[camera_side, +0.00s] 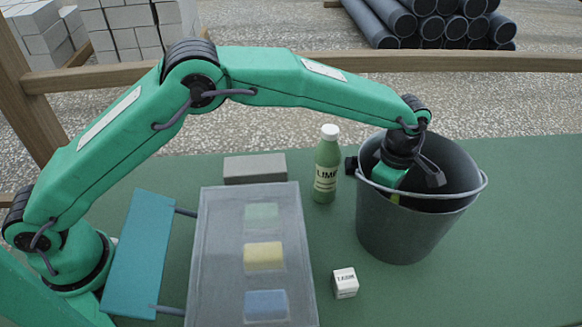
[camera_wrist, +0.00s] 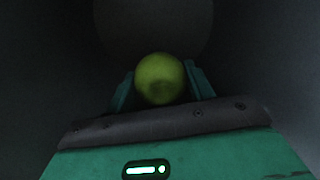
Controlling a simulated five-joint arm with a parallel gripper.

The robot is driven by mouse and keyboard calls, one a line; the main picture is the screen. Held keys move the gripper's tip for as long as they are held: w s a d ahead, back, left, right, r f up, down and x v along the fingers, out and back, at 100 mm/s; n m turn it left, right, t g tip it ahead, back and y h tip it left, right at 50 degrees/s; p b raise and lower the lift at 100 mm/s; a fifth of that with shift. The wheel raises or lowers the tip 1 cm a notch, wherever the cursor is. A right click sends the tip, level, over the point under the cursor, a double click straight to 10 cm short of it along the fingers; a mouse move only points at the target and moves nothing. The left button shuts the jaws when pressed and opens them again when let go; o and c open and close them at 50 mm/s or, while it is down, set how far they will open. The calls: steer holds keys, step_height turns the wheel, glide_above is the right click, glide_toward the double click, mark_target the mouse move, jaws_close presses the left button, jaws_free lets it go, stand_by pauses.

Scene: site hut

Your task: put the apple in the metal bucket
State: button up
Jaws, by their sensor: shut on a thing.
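The metal bucket (camera_side: 405,228) stands upright on the green table at the right in the side view. My gripper (camera_side: 396,197) reaches down through its open top, and the bucket's near wall hides most of the fingers. In the wrist view a yellow-green apple (camera_wrist: 160,79) sits between the two fingers of my gripper (camera_wrist: 161,84), which are shut on it. The dark inside of the bucket surrounds it there. In the side view only a small yellow-green bit shows by the rim. How far the apple is above the bucket's floor I cannot tell.
A green bottle with a white cap (camera_side: 327,165) stands just left of the bucket. A small white box (camera_side: 345,282) lies in front. A grey container (camera_side: 206,250) with colored blocks and a grey slab (camera_side: 254,168) are further left. The table right of the bucket is clear.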

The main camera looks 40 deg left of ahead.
steer(key=shift+f, duration=2)
steer(key=shift+f, duration=0.1)
steer(key=o, duration=1)
steer(key=shift+f, duration=0.1)
steer(key=shift+o, duration=0.2)
step_height(320, 180, up, 12)
steer(key=shift+r, duration=0.2)
